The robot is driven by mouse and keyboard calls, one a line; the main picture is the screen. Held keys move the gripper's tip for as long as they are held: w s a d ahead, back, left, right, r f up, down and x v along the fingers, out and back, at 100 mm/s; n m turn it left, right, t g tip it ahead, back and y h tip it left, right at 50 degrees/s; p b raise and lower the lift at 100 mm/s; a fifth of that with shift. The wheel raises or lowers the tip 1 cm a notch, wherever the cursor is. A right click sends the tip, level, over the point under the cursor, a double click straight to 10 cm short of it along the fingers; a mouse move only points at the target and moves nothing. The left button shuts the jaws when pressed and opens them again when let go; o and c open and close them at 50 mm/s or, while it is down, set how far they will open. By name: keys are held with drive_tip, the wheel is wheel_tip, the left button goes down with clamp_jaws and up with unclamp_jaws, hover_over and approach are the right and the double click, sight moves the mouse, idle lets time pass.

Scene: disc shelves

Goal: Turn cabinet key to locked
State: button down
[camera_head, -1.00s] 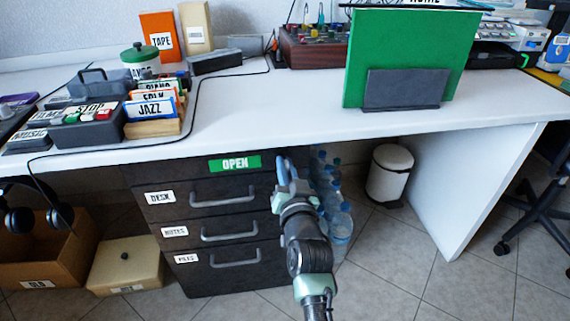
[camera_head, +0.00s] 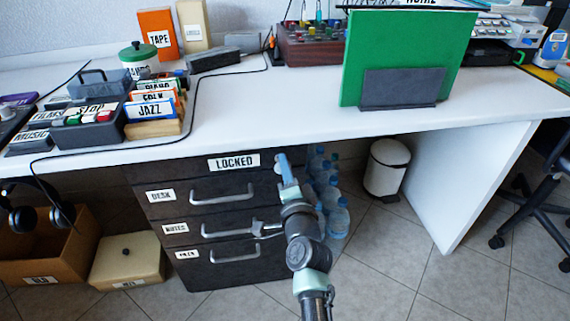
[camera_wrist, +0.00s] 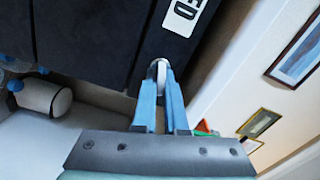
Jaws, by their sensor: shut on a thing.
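The dark drawer cabinet (camera_head: 222,217) stands under the white desk, with drawers labelled DESK, NOTES and one lower label too blurred to read. Its top strip bears a white sign (camera_head: 234,162) reading LOCKED; part of this sign shows in the wrist view (camera_wrist: 183,12). My gripper (camera_head: 281,163) is at the cabinet's top right corner. In the wrist view its blue fingertips (camera_wrist: 161,72) are shut on the small pale key (camera_wrist: 158,68) at the cabinet front. The key is mostly hidden between the fingers.
The white desk (camera_head: 300,110) overhangs just above my gripper. Water bottles (camera_head: 334,205) stand close right of the cabinet, with a white bin (camera_head: 386,168) beyond. A cardboard box (camera_head: 45,240) and a cream box (camera_head: 128,260) stand left on the floor.

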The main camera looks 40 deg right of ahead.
drive_tip(key=shift+f+m, duration=0.15)
drive_tip(key=shift+m, duration=1.45)
drive_tip(key=c, duration=1)
unclamp_jaws()
drive_tip(key=shift+o, duration=0.2)
drive_tip(key=p+v, duration=0.3)
drive_tip(key=v, duration=1)
drive_tip(key=shift+p, duration=0.4)
